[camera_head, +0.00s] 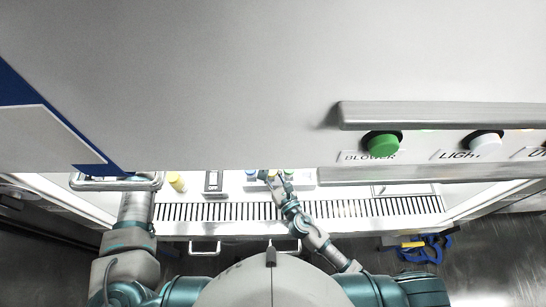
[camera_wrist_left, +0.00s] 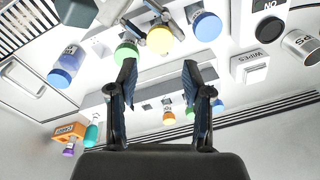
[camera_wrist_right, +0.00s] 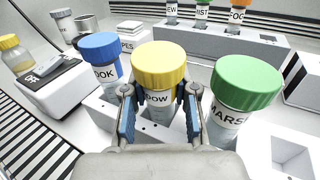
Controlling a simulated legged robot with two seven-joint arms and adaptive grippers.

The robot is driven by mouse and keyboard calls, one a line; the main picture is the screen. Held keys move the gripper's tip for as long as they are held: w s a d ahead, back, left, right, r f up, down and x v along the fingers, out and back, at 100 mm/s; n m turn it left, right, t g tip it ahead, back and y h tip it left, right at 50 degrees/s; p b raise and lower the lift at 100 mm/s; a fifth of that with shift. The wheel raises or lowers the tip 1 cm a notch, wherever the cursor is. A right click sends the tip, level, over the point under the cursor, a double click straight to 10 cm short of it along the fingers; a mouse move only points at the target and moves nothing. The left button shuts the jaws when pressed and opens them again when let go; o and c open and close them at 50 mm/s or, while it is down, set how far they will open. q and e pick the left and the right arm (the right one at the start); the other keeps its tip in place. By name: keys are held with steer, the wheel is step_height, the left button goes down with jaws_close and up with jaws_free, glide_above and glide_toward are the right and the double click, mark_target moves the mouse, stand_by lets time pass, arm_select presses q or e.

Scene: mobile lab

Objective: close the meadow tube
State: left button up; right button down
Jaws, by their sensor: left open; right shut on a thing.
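The meadow tube (camera_wrist_right: 158,98) stands upright in a white rack, its label partly hidden so only "DOW" shows. A yellow cap (camera_wrist_right: 160,62) sits on its top; I cannot tell how tightly. My right gripper (camera_wrist_right: 158,100) is shut around the tube just below the cap. The left wrist view, which is upside down, also shows the yellow cap (camera_wrist_left: 159,39) with the right gripper at it. My left gripper (camera_wrist_left: 158,68) is open and empty, apart from the tubes. In the head view the hood hides my left gripper.
A blue-capped tube (camera_wrist_right: 101,58) and a green-capped tube (camera_wrist_right: 240,90) flank the meadow tube closely. A second rack (camera_wrist_right: 220,45) with several tubes stands behind. A yellow-lidded bottle (camera_wrist_right: 14,55) and a device marked OFF (camera_wrist_right: 50,80) are at left. The hood front (camera_head: 230,80) overhangs the bench.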

arm_select(q)
steer(key=f, duration=0.8)
steer(key=shift+w+a, duration=0.2)
steer(key=shift+w, duration=0.15)
jaws_close()
steer(key=shift+o, duration=1.7)
jaws_free()
step_height(320, 180, up, 12)
steer(key=s, duration=0.1)
steer(key=shift+d, duration=0.35)
